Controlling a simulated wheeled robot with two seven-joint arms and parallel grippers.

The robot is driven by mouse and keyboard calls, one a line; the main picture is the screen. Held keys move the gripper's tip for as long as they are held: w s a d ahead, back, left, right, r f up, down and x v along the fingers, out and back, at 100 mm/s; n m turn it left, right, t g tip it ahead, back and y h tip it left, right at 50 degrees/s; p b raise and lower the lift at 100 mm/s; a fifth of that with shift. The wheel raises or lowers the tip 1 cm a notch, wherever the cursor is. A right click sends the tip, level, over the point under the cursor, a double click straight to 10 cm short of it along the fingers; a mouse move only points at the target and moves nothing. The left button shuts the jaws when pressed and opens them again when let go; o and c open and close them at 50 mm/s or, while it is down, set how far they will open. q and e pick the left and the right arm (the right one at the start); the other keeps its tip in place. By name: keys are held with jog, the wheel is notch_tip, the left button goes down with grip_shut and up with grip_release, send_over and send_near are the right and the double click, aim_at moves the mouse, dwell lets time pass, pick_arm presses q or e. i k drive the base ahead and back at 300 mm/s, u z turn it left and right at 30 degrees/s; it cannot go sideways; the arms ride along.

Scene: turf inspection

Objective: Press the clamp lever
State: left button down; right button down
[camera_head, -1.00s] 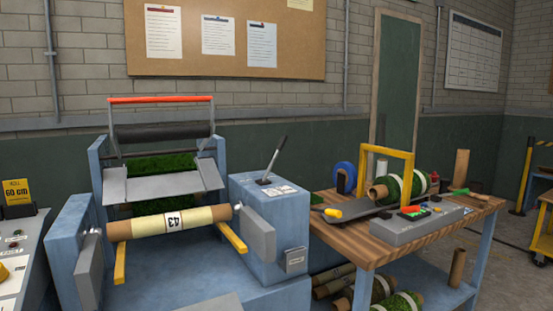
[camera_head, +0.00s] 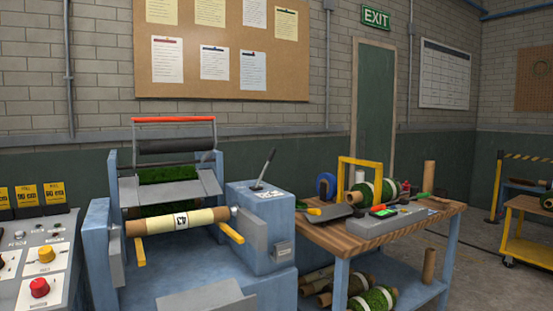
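The clamp lever (camera_head: 265,168) is a thin lever with a dark grip on top of the blue housing (camera_head: 259,205) at the machine's right side. It leans up and to the right. A small white label lies at its base. A cardboard core marked 43 (camera_head: 180,221) lies level between the machine's two grey end plates, above two yellow arms. Neither of my grippers shows in the head view.
A control panel (camera_head: 40,262) with a red and a yellow button stands at the left. A yellow cart (camera_head: 527,247) stands far right.

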aim_at(268, 160)
jog(key=z, duration=0.35)
jog(key=i, duration=0.45)
jog(key=z, duration=1.05)
jog(key=i, duration=1.35)
jog(key=u, duration=0.85)
jog(key=i, duration=1)
jog(key=u, duration=1.05)
